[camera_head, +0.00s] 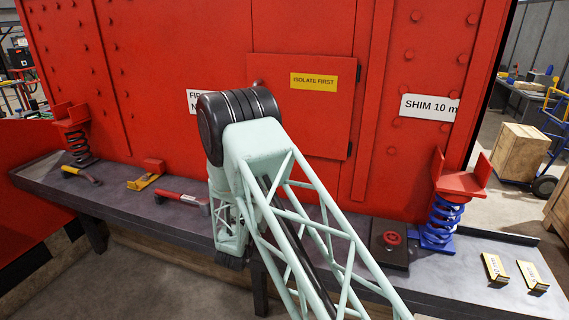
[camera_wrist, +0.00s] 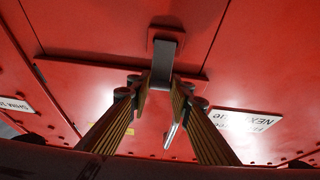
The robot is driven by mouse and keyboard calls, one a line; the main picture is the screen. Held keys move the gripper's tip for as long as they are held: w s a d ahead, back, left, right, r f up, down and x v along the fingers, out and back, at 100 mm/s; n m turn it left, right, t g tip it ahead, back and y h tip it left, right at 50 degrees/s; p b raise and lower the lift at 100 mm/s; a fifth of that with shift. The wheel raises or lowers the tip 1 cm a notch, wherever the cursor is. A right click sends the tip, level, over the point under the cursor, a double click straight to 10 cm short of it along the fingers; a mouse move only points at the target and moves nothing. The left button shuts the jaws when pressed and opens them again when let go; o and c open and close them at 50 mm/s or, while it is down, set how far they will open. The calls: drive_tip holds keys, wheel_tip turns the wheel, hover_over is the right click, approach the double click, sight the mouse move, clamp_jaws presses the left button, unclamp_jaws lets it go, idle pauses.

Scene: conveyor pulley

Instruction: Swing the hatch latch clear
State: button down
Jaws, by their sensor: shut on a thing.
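The hatch (camera_head: 330,120) is a red square panel in the red wall, with a yellow "ISOLATE FIRST" label (camera_head: 313,82). It looks shut in the head view. In the wrist view, the latch (camera_wrist: 166,48) is a grey bar on a red mount at the upper middle, by the hatch edge. My gripper (camera_wrist: 161,92) has its two ribbed fingers closed on either side of the latch's lower part. In the head view my arm hides the gripper and most of the latch area.
The dark bench (camera_head: 120,200) runs below the wall. It holds a red-handled tool (camera_head: 180,198), a yellow-and-red block (camera_head: 147,176), a blue spring (camera_head: 442,220), a red knob on a dark plate (camera_head: 391,238) and two yellow pieces (camera_head: 495,267). A sign (camera_wrist: 240,122) is near the fingers.

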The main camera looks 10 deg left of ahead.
drive_tip(key=shift+s+f, duration=0.1)
drive_tip(key=shift+f, duration=0.05)
drive_tip(key=c, duration=2.4)
unclamp_jaws()
drive_tip(key=shift+o, duration=0.2)
drive_tip(key=shift+s, duration=0.15)
drive_tip(key=s+a+f, duration=0.1)
drive_tip(key=s, duration=1.3)
drive_tip(key=shift+s+a+f, duration=0.15)
drive_tip(key=shift+s+a, duration=0.05)
drive_tip(key=shift+w, duration=0.1)
